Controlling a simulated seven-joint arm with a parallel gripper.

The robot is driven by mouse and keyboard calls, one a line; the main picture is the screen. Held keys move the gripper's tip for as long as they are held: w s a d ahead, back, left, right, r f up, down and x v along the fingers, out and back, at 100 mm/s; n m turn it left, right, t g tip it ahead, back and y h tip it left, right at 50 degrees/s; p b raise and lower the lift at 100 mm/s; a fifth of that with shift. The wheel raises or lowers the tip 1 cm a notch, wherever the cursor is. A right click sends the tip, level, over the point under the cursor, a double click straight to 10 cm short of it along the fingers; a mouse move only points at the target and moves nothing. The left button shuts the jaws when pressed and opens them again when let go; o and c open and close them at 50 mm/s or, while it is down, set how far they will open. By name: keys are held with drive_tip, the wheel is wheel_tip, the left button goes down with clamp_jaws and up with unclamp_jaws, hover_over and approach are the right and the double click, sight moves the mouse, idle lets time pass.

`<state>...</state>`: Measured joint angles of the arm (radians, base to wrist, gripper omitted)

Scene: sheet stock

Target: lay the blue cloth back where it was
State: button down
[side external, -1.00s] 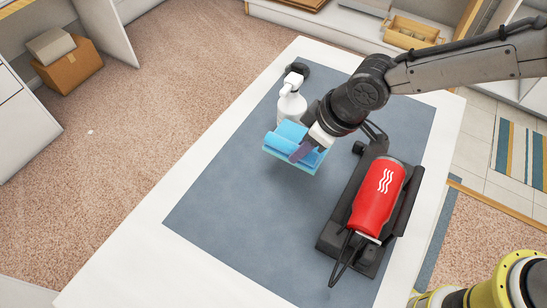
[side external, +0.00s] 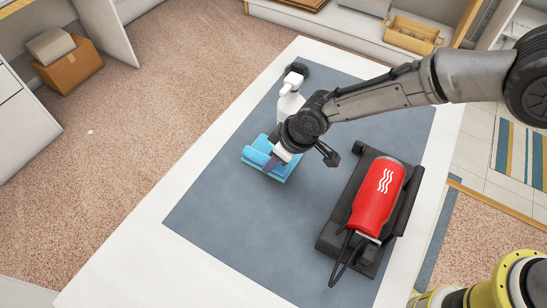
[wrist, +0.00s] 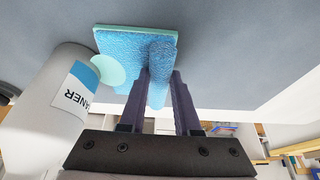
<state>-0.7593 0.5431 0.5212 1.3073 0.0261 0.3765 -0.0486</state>
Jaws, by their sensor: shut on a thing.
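The blue cloth (side external: 261,153) is folded and lies flat or nearly flat just over the grey mat (side external: 235,205), in front of the white spray bottle (side external: 289,103). My gripper (side external: 274,161) is shut on a raised fold of the cloth. The wrist view shows the cloth (wrist: 120,45) between the two dark fingers (wrist: 160,92). I cannot tell whether the cloth touches the mat. The bottle (wrist: 45,105) stands close on the left in the wrist view, its label partly reading "ANER".
A red tumbler (side external: 377,198) lies in a black press (side external: 346,243) on the right of the mat. A black round object (side external: 299,70) is behind the bottle. The mat's front left is clear. The white table edge (side external: 130,245) runs along the left.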

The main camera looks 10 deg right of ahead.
drive_tip(key=shift+f, duration=0.15)
drive_tip(key=c, duration=0.6)
unclamp_jaws()
drive_tip(key=v, duration=1.2)
drive_tip(key=shift+r, duration=0.2)
